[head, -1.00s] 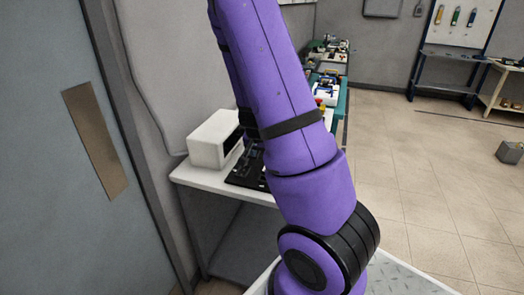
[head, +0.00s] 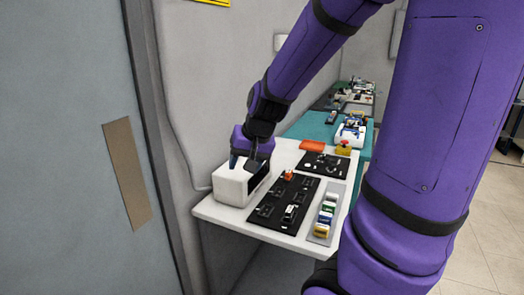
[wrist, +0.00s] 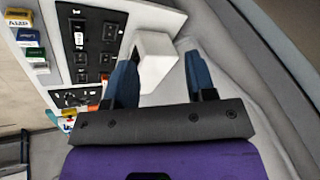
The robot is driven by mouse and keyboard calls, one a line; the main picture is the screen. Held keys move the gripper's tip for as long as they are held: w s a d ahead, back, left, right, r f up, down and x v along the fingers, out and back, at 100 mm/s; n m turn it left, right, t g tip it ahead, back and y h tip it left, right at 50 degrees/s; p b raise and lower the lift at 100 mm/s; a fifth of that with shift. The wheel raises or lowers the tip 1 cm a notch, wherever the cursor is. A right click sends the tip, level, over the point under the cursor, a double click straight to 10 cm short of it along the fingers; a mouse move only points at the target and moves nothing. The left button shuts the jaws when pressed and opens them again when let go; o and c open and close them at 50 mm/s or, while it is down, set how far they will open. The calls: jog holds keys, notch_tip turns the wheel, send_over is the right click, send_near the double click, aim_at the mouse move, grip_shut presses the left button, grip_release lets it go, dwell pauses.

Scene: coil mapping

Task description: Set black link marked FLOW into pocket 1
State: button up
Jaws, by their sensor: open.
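My gripper (head: 249,163) is open and empty, over the white box (head: 232,188) at the bench's left. In the wrist view, its two blue fingers (wrist: 160,58) stand apart, with part of the white box (wrist: 157,62) between and beyond them. The black board with pockets (head: 267,214) lies right of the box; it also shows in the wrist view (wrist: 94,40). A tray of coloured pieces (head: 325,217) lies right of the board. Its pieces are white, blue, green and yellow-topped. I cannot make out the FLOW mark or the pocket numbers, nor tell which piece is the black link.
A second black panel (head: 322,164) lies behind the board. A red-topped yellow button (head: 343,148) and an orange item (head: 312,146) stand at the bench's back. A wall is close on the left. More cluttered benches (head: 352,125) stand beyond.

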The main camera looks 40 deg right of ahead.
jog(key=s+a+r+n, duration=0.3)
jog(key=s+a+r, duration=0.1)
jog(key=s, duration=0.4)
jog(key=s+a+r+n, duration=0.3)
jog(key=s+a+r, duration=0.1)
jog(key=s+r, duration=0.3)
jog(key=shift+s+a+n+t+h, duration=0.3)
jog(key=shift+s+h, duration=0.1)
jog(key=shift+r, duration=0.1)
dwell(0.7)
